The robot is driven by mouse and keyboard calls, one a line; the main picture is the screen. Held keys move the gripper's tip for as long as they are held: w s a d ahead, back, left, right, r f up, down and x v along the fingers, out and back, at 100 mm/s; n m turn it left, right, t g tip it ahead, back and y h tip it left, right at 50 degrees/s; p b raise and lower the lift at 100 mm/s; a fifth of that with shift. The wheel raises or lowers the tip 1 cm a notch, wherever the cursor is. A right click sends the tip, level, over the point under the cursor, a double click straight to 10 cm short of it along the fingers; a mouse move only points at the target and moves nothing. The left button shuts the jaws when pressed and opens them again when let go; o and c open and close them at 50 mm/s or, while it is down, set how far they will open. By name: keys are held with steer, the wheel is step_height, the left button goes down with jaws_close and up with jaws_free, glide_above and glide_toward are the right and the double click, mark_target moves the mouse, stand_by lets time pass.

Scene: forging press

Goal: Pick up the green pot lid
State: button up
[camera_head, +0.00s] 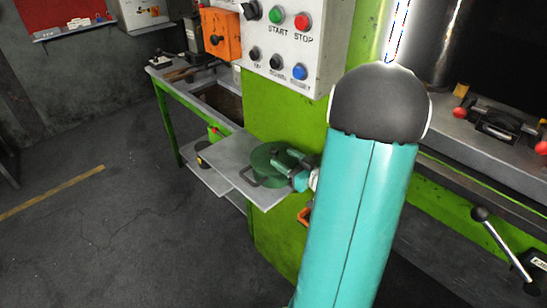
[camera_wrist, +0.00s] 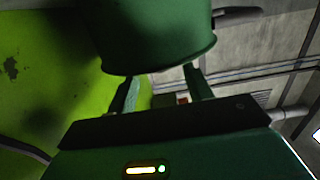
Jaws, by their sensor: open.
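A green round pot (camera_head: 266,168) with a flat green top and a loop side handle sits on a small grey shelf (camera_head: 262,196) beside the press. The flat top looks like the lid, but my gripper hides part of it. My gripper (camera_head: 287,162) is at the pot's right side, over its upper edge. In the wrist view, the green body (camera_wrist: 155,30) fills the top middle, with a handle at its right. My open fingers (camera_wrist: 161,74) reach its rim, one near each side, with a gap between them. I cannot tell whether they touch it.
A white control panel (camera_head: 300,40) with several buttons hangs above the shelf. A green-legged workbench (camera_head: 197,95) stands behind. The press bed (camera_head: 480,140) with a clamp is at the right. Grey floor (camera_head: 100,240) is clear at the left.

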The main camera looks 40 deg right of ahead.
mark_target(278, 153)
steer(key=shift+w+f, duration=0.1)
steer(key=shift+w, duration=2.6)
jaws_close()
